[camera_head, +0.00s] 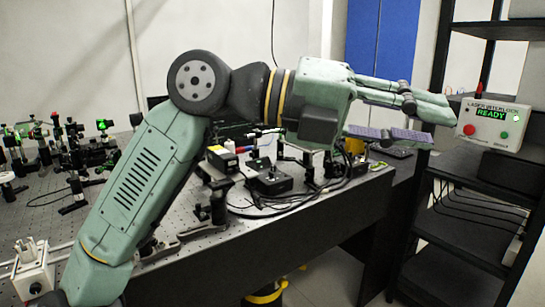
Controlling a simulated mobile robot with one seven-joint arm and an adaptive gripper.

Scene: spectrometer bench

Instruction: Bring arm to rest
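My arm, pale green with dark joints, rises from the lower left, bends at a round dark joint and stretches right across the view. My gripper (440,126) points right, its upper finger apart from the lower one, whose dark pad shows. Nothing is seen between the fingers. The fingertips appear just left of the laser interlock box (491,123), a pale box with a lit green READY display, a red button and a green one. I cannot tell the distance in depth, or whether they touch.
The optical table (270,243) runs below and behind my arm, holding several mounts and a black device (271,181) with cables. A dark shelf rack (462,242) stands at the right, below the box. A white-topped device (33,271) sits at lower left. Open wall lies above my arm.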

